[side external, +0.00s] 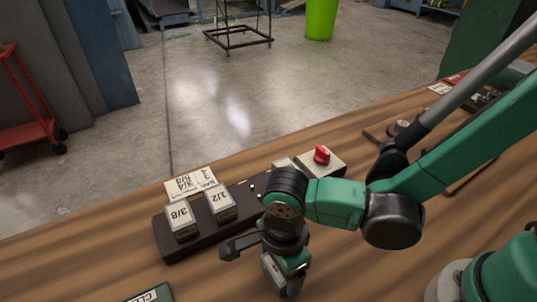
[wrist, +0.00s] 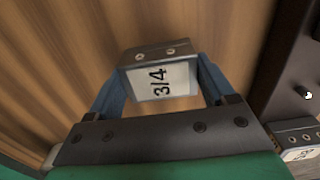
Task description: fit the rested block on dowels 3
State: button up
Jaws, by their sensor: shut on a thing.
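My gripper (wrist: 161,88) is shut on a grey block marked 3/4 (wrist: 162,79), held between its two blue fingers in the wrist view. In the side view my gripper (side external: 287,272) is low over the near side of the table, in front of the dark rack (side external: 185,247). The held block (side external: 271,272) is partly covered there, and I cannot tell whether it touches the table. Blocks marked 3/8 (side external: 181,218) and 1/2 (side external: 220,203) sit on the rack. A bare dowel (wrist: 308,94) shows on the rack at the right of the wrist view. My wrist hides part of the rack.
A white card with fraction labels (side external: 190,184) lies behind the rack. A beige box with a red knob (side external: 321,155) stands behind my wrist. A green sign (side external: 152,294) lies at the front edge of the picture. The wooden table (side external: 90,262) is bare left of the rack.

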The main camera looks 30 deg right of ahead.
notch_tip(320, 180, up, 20)
jog(key=f, duration=0.1)
send_over(256, 194)
notch_tip(256, 194, down, 8)
jog(key=shift+f, duration=0.1)
jog(key=shift+f, duration=2.85)
jog(key=shift+f, duration=1.05)
